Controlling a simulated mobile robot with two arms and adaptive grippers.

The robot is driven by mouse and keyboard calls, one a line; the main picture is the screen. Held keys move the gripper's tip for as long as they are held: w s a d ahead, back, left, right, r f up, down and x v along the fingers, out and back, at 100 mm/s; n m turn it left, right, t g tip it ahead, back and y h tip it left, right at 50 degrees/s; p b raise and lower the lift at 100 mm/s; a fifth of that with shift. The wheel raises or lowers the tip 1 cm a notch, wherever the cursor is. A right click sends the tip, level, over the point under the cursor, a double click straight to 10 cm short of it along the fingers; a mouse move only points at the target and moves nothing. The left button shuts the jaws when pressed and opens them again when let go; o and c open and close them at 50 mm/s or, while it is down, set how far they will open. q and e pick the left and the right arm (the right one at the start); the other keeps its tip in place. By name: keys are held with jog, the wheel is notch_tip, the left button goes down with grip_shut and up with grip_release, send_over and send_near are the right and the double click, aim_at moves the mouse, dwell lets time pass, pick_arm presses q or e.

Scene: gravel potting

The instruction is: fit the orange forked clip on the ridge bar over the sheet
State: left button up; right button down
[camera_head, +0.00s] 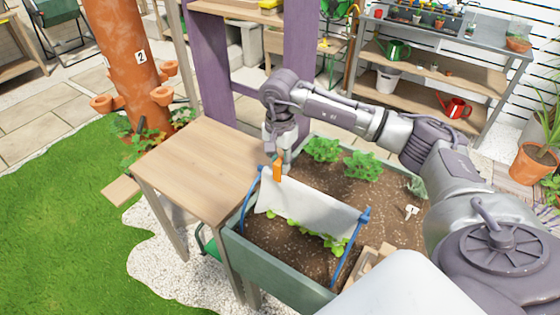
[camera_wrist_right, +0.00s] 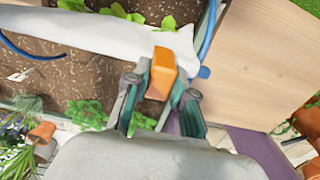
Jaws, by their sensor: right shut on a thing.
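The orange clip (camera_head: 277,170) is held in my right gripper (camera_head: 276,158), close above the left end of the white sheet (camera_head: 310,208). In the right wrist view the clip (camera_wrist_right: 161,73) sits between the two fingers of the gripper (camera_wrist_right: 160,92), in front of the sheet (camera_wrist_right: 110,32). The sheet drapes over a ridge between blue end hoops (camera_head: 365,214); the ridge bar itself is mostly hidden under it. I cannot tell whether the clip touches the sheet or bar. My left gripper is not in view.
The green planter (camera_head: 275,270) holds soil and several leafy plants (camera_head: 362,165). A bare wooden tabletop (camera_head: 200,165) adjoins it on the left. A purple post (camera_head: 212,70) stands behind. A small white tag (camera_head: 411,210) stands in the soil.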

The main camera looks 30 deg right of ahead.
jog(key=shift+f+b, duration=0.55)
jog(key=shift+f, duration=0.15)
jog(key=c, duration=0.9)
grip_release()
notch_tip(320, 180, up, 12)
